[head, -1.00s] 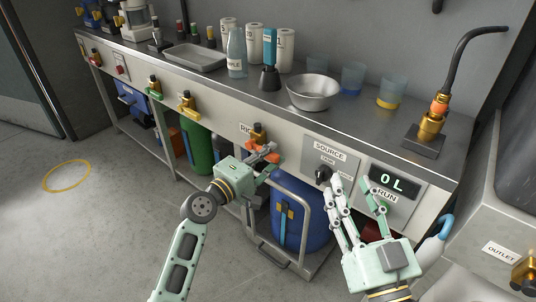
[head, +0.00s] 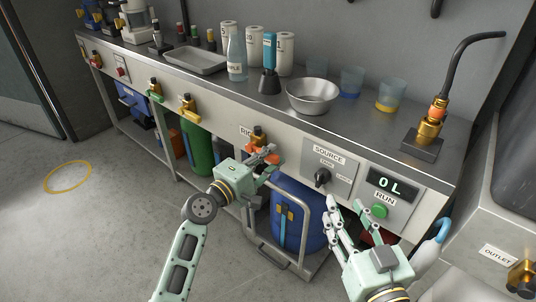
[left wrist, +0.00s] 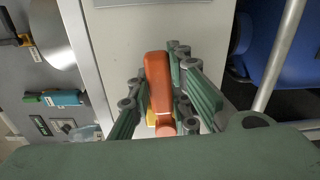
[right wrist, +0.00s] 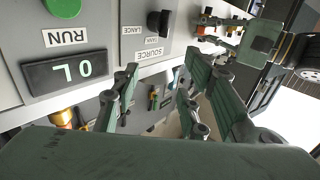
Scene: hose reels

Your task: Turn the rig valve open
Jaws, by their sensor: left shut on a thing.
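The rig valve (head: 258,133) is a brass valve on the bench's front panel, beside a partly hidden "RIG" label. Its orange handle (left wrist: 158,82) lies between the fingers of my left gripper (head: 268,160), which is shut on it. In the left wrist view the handle runs lengthwise between the green finger links. The gripper partly hides the handle in the head view.
The source knob (head: 322,177) and a display (head: 392,185) reading "0 L" are on the panel to the right. A blue drum (head: 296,225) on a railed cart stands below. A steel bowl (head: 313,94) and bottles stand on the bench. Floor at left is clear.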

